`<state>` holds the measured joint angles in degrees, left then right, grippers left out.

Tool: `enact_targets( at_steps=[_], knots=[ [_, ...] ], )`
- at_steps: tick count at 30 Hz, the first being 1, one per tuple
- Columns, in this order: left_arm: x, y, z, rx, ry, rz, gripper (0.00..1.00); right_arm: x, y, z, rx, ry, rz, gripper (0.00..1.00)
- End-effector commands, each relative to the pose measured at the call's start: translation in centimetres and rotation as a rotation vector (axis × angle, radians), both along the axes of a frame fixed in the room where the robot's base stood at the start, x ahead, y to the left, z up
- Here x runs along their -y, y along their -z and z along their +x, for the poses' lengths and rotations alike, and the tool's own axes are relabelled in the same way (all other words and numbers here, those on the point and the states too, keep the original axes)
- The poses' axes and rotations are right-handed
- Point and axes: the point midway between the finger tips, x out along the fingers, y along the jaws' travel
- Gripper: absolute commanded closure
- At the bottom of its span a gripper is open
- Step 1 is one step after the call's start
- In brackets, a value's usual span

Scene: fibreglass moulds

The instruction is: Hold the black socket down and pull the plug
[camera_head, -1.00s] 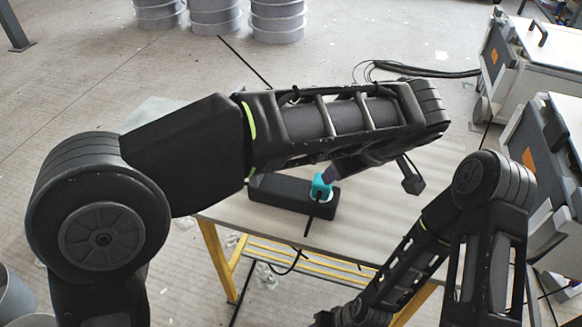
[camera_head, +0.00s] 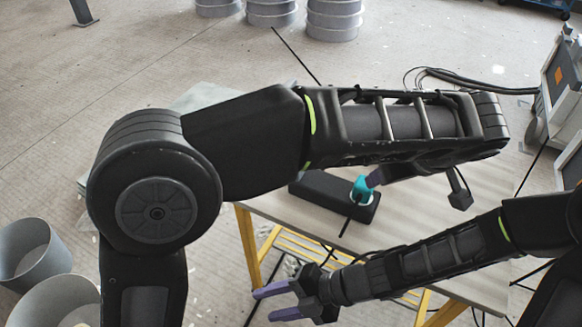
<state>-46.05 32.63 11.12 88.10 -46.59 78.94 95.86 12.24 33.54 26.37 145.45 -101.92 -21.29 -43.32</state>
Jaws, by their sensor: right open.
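The long black socket block (camera_head: 318,187) lies on the table (camera_head: 420,235), partly behind my left arm. A teal plug (camera_head: 361,190) stands at the block's right end, with a pale ring around its base.
A dark cable runs from the block over the table's front edge. Yellow table legs (camera_head: 248,248) stand near my right gripper. Grey buckets (camera_head: 28,250) stand at lower left, stacked drums (camera_head: 333,18) at the back, and a wheeled cabinet (camera_head: 560,80) at right.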

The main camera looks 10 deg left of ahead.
Motion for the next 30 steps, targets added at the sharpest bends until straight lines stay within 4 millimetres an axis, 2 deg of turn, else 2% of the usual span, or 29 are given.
enact_targets(
  at_steps=[3, 10, 13, 15, 23, 30],
  knots=[
    [0.0, 0.0, 0.0, 0.000, 0.000, 0.000, 0.64, 0.1, -1.2, -1.3, 0.265, -0.262, 0.023, 0.55],
    [0.0, 0.0, 0.0, 0.000, 0.000, 0.000, 0.64, 0.8, -2.0, -2.9, 0.650, -0.652, 0.045, 0.55],
    [0.0, 0.0, 0.0, 0.000, 0.000, 0.000, 0.64, 0.9, -2.1, -2.9, 0.816, -0.811, 0.037, 0.55],
    [0.0, 0.0, 0.0, 0.000, 0.000, 0.000, 0.64, 0.0, -2.1, -2.0, 0.932, -0.886, 0.005, 0.55],
    [0.0, 0.0, 0.0, 0.000, 0.000, 0.000, 0.64, -3.8, -1.8, 2.5, 0.976, -0.734, -0.168, 0.55],
    [0.0, 0.0, 0.0, 0.000, 0.000, 0.000, 0.64, -6.8, -1.5, 6.9, 0.986, -0.516, -0.435, 0.55]
  ],
)
